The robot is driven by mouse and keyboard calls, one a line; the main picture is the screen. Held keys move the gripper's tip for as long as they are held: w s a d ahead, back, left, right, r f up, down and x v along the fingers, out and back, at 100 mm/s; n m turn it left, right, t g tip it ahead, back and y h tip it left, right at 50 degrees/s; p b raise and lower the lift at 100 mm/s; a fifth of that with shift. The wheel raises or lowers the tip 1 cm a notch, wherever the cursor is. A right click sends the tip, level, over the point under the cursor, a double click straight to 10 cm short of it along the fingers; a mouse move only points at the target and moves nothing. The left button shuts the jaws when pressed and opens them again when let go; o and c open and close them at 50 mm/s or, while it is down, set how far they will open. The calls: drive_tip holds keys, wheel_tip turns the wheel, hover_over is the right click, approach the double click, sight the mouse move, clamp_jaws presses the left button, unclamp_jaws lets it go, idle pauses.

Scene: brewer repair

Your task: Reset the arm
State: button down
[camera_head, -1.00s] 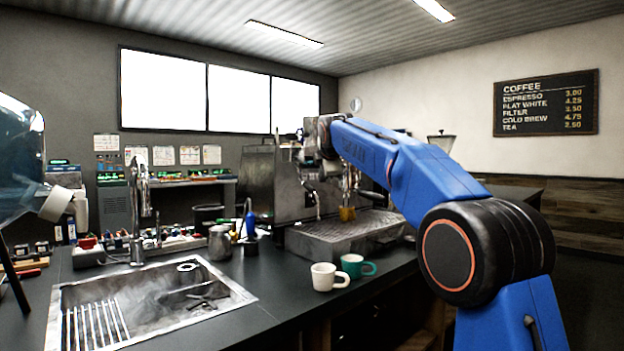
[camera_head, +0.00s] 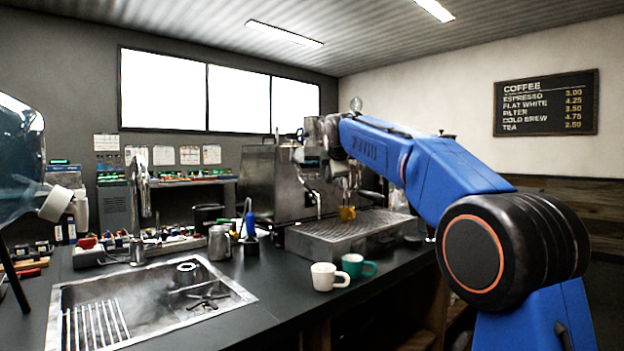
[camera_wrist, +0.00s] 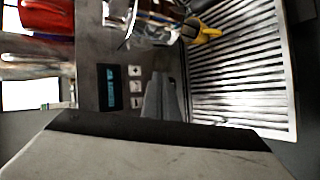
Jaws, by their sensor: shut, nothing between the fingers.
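My gripper (camera_wrist: 158,97) shows in the wrist view as grey fingers, shut and empty, in front of the espresso machine's dark panel with a small blue display (camera_wrist: 111,87). In the head view my blue arm reaches in from the right and its wrist end is at the front of the steel espresso machine (camera_head: 265,185). The fingers are hard to make out there. A yellow piece (camera_head: 347,213) hangs low at the machine's front, above the slatted drip tray (camera_head: 365,224). The yellow piece also shows in the wrist view (camera_wrist: 207,33), beside the drip tray (camera_wrist: 240,70).
A white mug (camera_head: 324,277) and a green mug (camera_head: 353,265) stand near the counter's front edge. A steel pitcher (camera_head: 219,243) stands left of the machine. A sink (camera_head: 75,292) and tap (camera_head: 137,205) are further left, with a large blue bottle (camera_head: 18,160) at the edge.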

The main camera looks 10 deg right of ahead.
drive_tip(key=shift+s, duration=0.1)
drive_tip(key=s+d+f+m+g, duration=0.2)
drive_tip(key=s+d+f+m, duration=0.25)
drive_tip(key=s+f, duration=0.75)
drive_tip(key=s+d+f+m+g, duration=0.1)
drive_tip(key=s+d+f+m, duration=0.3)
drive_tip(key=s, duration=1.4)
drive_tip(key=s+d+f+m+g, duration=0.25)
drive_tip(key=s+f+m, duration=0.35)
drive_tip(key=s+f, duration=0.65)
drive_tip(key=s+d+f+m, duration=0.1)
drive_tip(key=s+f+m, duration=0.1)
drive_tip(key=s+f, duration=0.4)
drive_tip(key=s+f+m+g, duration=0.1)
drive_tip(key=s+f+m, duration=0.2)
drive_tip(key=s+f, duration=0.4)
drive_tip(key=s, duration=0.6)
drive_tip(key=shift+d, duration=0.4)
idle(1.3)
